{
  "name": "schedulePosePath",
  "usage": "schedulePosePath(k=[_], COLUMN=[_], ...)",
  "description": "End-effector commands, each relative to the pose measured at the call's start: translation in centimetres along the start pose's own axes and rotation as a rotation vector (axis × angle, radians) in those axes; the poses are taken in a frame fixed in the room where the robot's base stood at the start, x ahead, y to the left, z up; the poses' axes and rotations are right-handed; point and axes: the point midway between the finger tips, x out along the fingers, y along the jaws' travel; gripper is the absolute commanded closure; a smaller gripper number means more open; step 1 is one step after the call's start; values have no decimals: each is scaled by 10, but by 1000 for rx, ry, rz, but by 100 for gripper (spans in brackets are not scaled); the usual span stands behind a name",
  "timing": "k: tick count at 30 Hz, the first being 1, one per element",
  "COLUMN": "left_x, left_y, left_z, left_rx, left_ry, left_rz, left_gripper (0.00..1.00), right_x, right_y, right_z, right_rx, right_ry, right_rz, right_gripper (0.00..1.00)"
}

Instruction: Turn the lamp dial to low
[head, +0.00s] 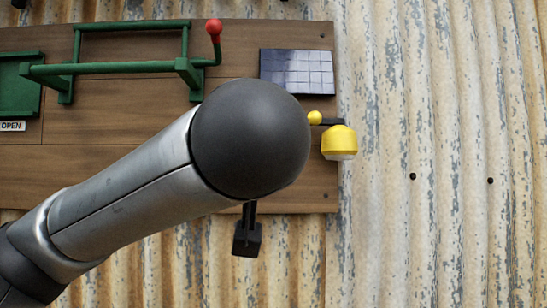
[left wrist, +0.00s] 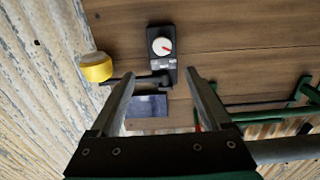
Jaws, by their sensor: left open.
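The lamp dial (left wrist: 163,46) is a round white knob with a red mark, on a black box (left wrist: 168,75) fixed to the wooden board. In the left wrist view the mark points right and slightly down; the box's lettering is too small to read. My left gripper (left wrist: 160,74) is open and empty. Its fingertips are apart on either side of the box's lower part in the picture, with the dial beyond them. The yellow lamp (head: 339,140) hangs at the board's right edge and also shows in the left wrist view (left wrist: 97,67). In the head view my arm hides the dial.
A dark blue panel (head: 297,72) is on the board above the lamp. A green frame (head: 120,67) with a red-knobbed lever (head: 214,28) is at upper left, near an OPEN sign (head: 11,126). Corrugated metal wall (head: 450,180) lies clear at right.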

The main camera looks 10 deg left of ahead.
Motion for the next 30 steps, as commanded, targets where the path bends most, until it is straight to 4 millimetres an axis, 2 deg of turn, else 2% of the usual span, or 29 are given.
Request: schedulePosePath(k=[8,21,24,30], left_x=[14,102,118,137], left_y=[-3,-6,-6,-5], left_z=[2,-1,0,1], left_rx=[-5,-2,-4,-4], left_ry=[-11,-9,-8,-7], left_rz=[-8,-15,-14,-10], left_gripper=[19,19,19,19], right_x=[-14,-49,-56,-62], right_y=[0,0,0,1], right_z=[-1,-5,-5,-6], right_rx=[0,0,1,1], right_ry=[0,0,0,0], right_rz=[0,0,0,0], right_gripper=[16,16,16,16])
